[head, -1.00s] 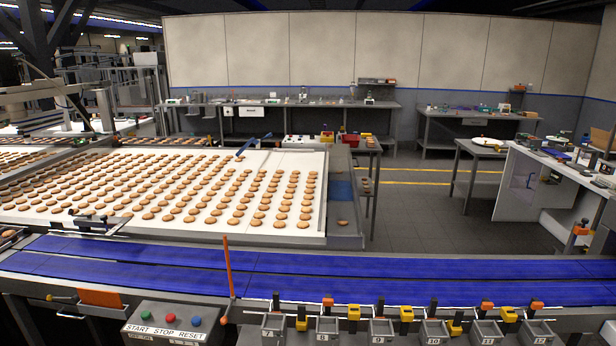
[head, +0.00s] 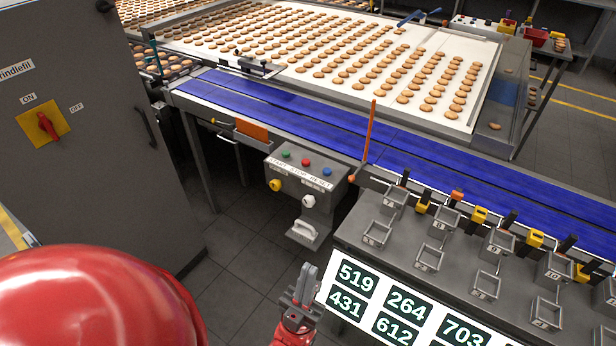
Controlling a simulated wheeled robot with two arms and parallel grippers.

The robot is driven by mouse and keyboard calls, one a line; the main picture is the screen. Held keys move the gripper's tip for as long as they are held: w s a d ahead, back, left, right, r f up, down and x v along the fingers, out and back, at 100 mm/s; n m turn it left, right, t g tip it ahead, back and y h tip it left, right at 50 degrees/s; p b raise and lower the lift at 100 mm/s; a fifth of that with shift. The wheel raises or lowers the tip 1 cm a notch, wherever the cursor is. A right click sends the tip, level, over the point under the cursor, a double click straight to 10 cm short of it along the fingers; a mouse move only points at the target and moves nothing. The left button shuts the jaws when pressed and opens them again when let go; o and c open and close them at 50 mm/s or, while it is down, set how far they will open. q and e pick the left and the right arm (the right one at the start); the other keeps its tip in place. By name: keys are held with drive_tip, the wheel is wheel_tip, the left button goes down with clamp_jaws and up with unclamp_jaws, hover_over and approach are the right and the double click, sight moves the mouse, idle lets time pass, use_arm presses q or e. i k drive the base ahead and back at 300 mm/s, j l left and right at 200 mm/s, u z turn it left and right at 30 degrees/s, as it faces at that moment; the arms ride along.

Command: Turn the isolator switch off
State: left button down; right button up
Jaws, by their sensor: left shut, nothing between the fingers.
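The isolator switch (head: 46,125) is a red rotary handle on a yellow plate on the front of a grey cabinet (head: 100,190) at the left of the head view. An ON label (head: 28,98) is at its upper left and an OFF label (head: 77,107) at its upper right. The handle is tilted, its upper end leaning left toward ON. My left gripper (head: 304,277) is shut and empty at the bottom middle, pointing up, well to the right of the switch and below it. A large red part of my arm fills the lower left. My right gripper is out of view.
A control box (head: 306,176) with START, STOP and RESET buttons stands between the cabinet and a bench with small bins (head: 430,258) and a number display (head: 400,308). A blue conveyor (head: 300,115) and biscuit tray lie behind. Floor (head: 240,240) is clear beside the cabinet.

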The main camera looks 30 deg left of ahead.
sight(275, 185)
drive_tip(key=j+u, duration=0.1)
drive_tip(key=u, duration=0.3)
drive_tip(key=i+u, duration=0.1)
drive_tip(key=u, duration=0.3)
drive_tip(key=i+j+u, duration=0.1)
drive_tip(key=u, duration=0.7)
drive_tip(key=i+j, duration=0.05)
